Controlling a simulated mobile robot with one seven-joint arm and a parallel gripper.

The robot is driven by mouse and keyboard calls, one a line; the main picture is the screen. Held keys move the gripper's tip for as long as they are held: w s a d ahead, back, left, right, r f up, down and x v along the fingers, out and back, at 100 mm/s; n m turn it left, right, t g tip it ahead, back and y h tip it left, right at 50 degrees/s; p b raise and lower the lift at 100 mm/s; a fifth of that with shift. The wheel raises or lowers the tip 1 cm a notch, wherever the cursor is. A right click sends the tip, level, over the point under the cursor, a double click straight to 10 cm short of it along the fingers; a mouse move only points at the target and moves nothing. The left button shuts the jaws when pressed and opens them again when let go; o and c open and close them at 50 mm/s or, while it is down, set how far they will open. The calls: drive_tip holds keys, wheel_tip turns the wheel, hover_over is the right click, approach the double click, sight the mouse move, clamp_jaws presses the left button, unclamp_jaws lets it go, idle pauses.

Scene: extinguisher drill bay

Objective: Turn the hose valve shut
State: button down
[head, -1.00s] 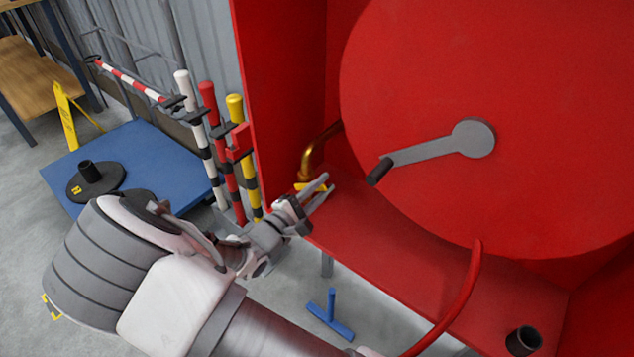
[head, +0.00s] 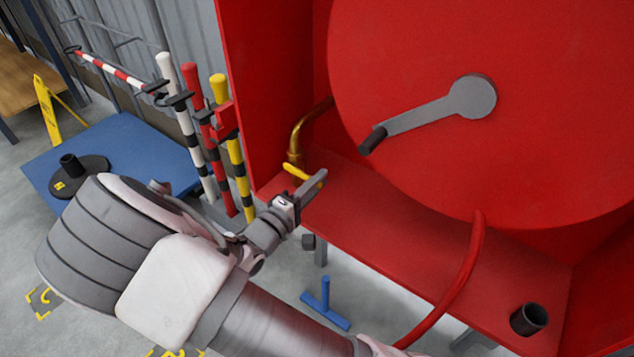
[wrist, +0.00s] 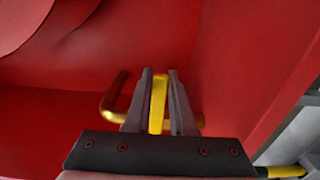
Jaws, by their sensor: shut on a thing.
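The hose valve's yellow handle (head: 293,169) is at the lower end of the brass pipe (head: 300,133), inside the red cabinet near its left wall. My gripper (head: 316,182) is at the handle. In the wrist view, the yellow handle (wrist: 157,108) stands between my two fingers (wrist: 160,100), which are shut on it. The brass pipe (wrist: 113,108) curves behind the left finger. The valve body is mostly hidden by my fingers.
A large red reel disc (head: 550,130) with a grey crank (head: 425,115) is right of the gripper. The red hose (head: 462,280) and a dark cup (head: 528,319) are lower right. Striped posts (head: 238,165) stand left of the cabinet, and a blue T-shaped piece (head: 325,303) is below.

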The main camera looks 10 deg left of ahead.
idle(0.3)
drive_tip(key=c, duration=0.8)
unclamp_jaws()
drive_tip(key=shift+o, duration=0.2)
drive_tip(key=shift+a, duration=0.1)
drive_tip(key=p+v, duration=0.3)
drive_tip(key=v, duration=1.4)
drive_tip(key=shift+s+p, duration=0.2)
drive_tip(key=shift+p, duration=0.15)
